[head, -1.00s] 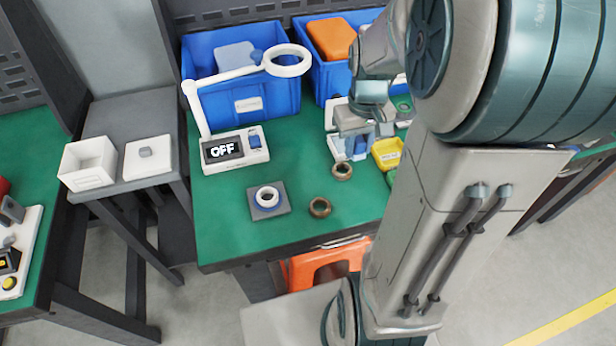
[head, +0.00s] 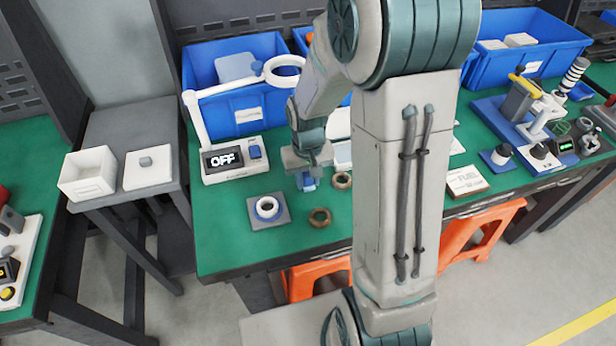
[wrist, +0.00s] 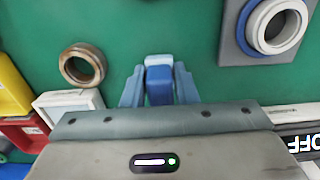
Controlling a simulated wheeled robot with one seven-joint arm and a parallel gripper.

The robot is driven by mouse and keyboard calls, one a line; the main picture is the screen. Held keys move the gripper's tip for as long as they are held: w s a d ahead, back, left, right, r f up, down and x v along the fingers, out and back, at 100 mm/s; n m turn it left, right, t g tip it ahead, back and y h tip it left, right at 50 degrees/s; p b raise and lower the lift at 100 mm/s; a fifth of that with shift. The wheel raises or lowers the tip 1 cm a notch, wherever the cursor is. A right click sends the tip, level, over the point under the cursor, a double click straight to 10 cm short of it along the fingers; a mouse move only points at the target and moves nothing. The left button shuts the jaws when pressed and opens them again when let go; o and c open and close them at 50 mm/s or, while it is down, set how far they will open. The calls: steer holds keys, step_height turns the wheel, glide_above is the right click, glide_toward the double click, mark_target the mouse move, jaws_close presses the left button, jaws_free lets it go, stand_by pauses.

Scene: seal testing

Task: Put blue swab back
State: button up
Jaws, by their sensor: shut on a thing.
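My gripper (head: 308,184) is over the green bench, beside the ring on the right and the grey plate on the left. In the wrist view my gripper (wrist: 158,74) is shut on a blue block-like piece (wrist: 159,84), which appears to be the blue swab. The piece sits between the two light-blue fingers. Its lower end and any tip are hidden, and I cannot tell whether it touches the bench.
A grey plate (head: 283,222) bears a white ring with a blue ring. The magnifier lamp base (head: 234,158) reads OFF. Yellow (wrist: 12,92) and red (wrist: 22,134) bins stand left in the wrist view.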

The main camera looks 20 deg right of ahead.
mark_target(308, 174)
steer(key=shift+f, duration=0.1)
steer(key=shift+f, duration=0.15)
steer(key=o, duration=1)
steer(key=shift+o, duration=0.2)
steer(key=shift+r, duration=0.2)
step_height(308, 174, up, 12)
steer(key=s+r+t, duration=0.1)
steer(key=s+r, duration=0.1)
steer(key=s, duration=0.4)
steer(key=s+r+t, duration=0.1)
steer(key=s+r, duration=0.2)
steer(key=s, duration=0.4)
steer(key=shift+s+t+p, duration=0.2)
steer(key=shift+t+p, duration=0.2)
steer(key=shift+p, duration=0.05)
